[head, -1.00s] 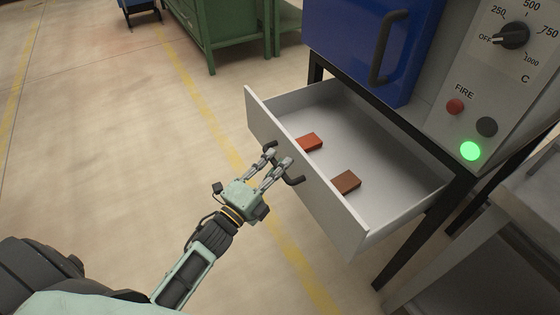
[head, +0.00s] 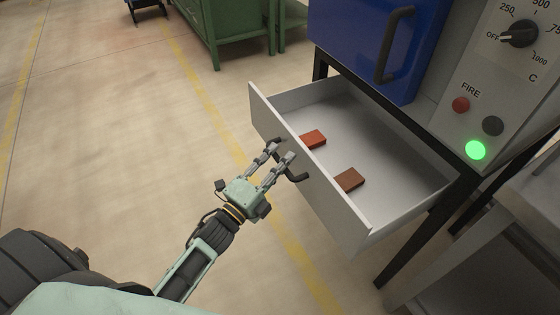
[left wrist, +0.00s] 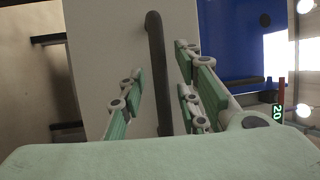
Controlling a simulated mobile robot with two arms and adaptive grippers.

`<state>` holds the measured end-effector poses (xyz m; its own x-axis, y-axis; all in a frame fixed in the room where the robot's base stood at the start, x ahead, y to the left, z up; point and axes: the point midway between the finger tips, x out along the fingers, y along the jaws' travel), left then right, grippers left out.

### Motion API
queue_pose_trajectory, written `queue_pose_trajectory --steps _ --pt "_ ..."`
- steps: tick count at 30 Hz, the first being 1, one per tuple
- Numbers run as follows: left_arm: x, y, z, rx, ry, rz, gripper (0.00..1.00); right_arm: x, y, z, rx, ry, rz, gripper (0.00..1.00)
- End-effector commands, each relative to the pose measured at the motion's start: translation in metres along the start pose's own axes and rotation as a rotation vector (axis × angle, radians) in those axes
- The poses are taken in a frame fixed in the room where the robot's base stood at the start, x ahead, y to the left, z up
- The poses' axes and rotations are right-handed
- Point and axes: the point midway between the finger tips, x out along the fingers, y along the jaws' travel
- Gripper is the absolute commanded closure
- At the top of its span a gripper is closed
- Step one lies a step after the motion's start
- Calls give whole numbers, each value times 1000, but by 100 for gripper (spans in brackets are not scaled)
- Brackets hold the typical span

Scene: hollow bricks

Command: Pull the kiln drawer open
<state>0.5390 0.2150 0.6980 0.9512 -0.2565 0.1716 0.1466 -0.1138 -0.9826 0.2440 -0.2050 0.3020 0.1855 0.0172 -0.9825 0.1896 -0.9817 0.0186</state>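The kiln drawer (head: 336,218) stands well out from under the blue kiln (head: 357,45), its inside showing. Its dark bar handle (head: 297,177) is on the pale front panel. My left gripper (head: 281,153) is at the handle. In the left wrist view, the handle (left wrist: 157,75) runs between the spread fingers of the left gripper (left wrist: 158,85), with visible gaps on both sides, so the gripper looks open around it. The fingers hide part of the handle in the head view. My right gripper is not in view.
A red brick (head: 313,139) and a brown brick (head: 349,180) lie in the drawer. A control panel (head: 490,90) with a lit green lamp is at the right. A grey stand (head: 500,235) is beside the drawer. Clear floor lies left; a green cabinet (head: 232,35) is behind.

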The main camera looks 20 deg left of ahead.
Motion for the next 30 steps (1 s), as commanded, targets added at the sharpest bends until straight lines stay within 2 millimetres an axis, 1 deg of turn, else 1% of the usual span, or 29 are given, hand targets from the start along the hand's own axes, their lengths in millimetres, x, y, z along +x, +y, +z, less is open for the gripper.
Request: queue_pose_trajectory --steps 4,9,15,18,21,30 --pt "-22 1 0 -1 -1 4 69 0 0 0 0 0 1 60" --pt "-60 2 0 -2 -2 5 69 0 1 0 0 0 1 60" --pt "-97 1 0 -2 -1 5 69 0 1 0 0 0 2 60" --pt "-108 1 0 -2 -2 3 69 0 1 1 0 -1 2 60" --pt "-114 0 -1 -2 0 1 69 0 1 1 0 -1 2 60" --pt "-117 0 0 -1 0 1 69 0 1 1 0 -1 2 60"
